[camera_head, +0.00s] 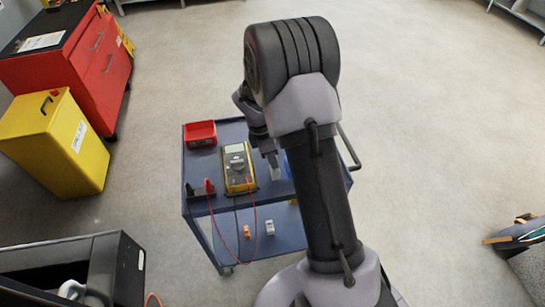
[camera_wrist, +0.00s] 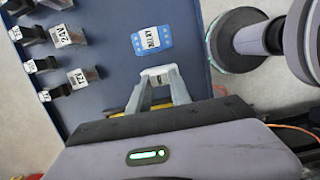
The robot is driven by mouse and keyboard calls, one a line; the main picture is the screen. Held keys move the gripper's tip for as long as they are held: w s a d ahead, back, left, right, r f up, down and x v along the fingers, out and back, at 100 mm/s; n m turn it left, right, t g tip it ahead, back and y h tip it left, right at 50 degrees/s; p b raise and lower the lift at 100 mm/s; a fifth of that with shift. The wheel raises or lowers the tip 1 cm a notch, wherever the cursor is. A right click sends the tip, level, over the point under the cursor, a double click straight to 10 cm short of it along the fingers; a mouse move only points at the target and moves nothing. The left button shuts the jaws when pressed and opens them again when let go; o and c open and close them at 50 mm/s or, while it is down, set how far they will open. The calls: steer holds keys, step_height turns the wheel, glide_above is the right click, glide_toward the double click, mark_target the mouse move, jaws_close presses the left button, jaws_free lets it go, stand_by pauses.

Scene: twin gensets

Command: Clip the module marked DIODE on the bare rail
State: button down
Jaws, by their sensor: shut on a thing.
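My gripper (camera_wrist: 160,86) is shut on a small pale grey piece (camera_wrist: 159,74) bridging its fingertips. A mark on it is too small to read, so I cannot tell whether it says DIODE. In the head view my gripper (camera_head: 270,155) is over the blue cart, partly hidden by my arm. A blue module (camera_wrist: 152,41), its label apparently RELAY, lies on the cart top beyond the fingertips. No bare rail can be made out in either view.
The blue cart (camera_head: 228,132) holds a yellow multimeter (camera_head: 238,166) with leads and a red bin (camera_head: 201,133). A yellow box (camera_head: 58,140) and red cabinet (camera_head: 100,70) stand left. Floor behind is clear.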

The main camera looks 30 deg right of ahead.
steer(key=shift+s+d+p+v, duration=0.1)
steer(key=shift+d+p+v, duration=0.15)
steer(key=shift+p+v, duration=1)
steer(key=shift+s+d+p+v, duration=0.1)
steer(key=shift+d+p+v, duration=0.1)
steer(key=shift+p+v, duration=1)
steer(key=shift+s+d+p+v, duration=0.1)
steer(key=shift+d+p+v, duration=0.15)
steer(key=shift+p+v, duration=0.95)
steer(key=shift+r, duration=0.1)
